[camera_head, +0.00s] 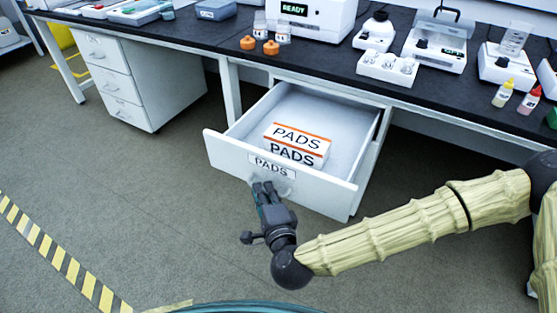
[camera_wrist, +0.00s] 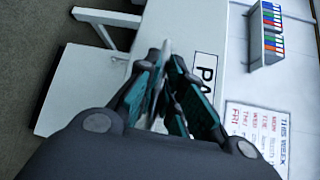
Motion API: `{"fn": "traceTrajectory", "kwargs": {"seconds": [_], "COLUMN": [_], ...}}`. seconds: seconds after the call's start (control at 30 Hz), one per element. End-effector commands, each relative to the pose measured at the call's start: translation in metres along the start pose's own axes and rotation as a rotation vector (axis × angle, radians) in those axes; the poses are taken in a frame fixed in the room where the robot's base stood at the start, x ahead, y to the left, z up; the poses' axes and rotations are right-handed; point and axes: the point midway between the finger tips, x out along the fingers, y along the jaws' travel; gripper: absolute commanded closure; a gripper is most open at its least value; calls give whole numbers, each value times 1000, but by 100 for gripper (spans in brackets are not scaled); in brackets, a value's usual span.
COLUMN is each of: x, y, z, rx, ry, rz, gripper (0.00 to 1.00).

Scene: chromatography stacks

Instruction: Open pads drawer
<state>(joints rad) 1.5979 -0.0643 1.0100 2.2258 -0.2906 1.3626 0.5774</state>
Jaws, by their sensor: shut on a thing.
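The pads drawer (camera_head: 233,156) under the black bench is pulled well out, with its inside in view. A white and orange box marked PADS (camera_head: 296,146) lies in it. The drawer's front carries a PADS label, part of which also shows in the wrist view (camera_wrist: 206,75). My gripper (camera_head: 264,188) is at the front face, just below the label, shut on the drawer handle (camera_head: 283,173). The fingers hide most of the handle. In the wrist view the teal fingers (camera_wrist: 172,88) close in at the drawer front.
A white cabinet with several drawers (camera_head: 112,80) stands under the bench at left. The black bench top (camera_head: 200,33) carries instruments, orange-capped jars (camera_head: 270,47) and bottles. The grey floor (camera_head: 150,200) before the drawer is clear, with yellow and black tape (camera_head: 58,260) at lower left.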

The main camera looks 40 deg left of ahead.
Motion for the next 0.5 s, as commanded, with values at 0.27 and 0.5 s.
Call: {"fn": "traceTrajectory", "kwargs": {"seconds": [0.27, 0.5], "x": [-1, -1], "y": [1, 1], "z": [6, 5], "rx": [-1, -1], "ry": [-6, -6], "rz": [1, 1], "gripper": [100, 80]}}
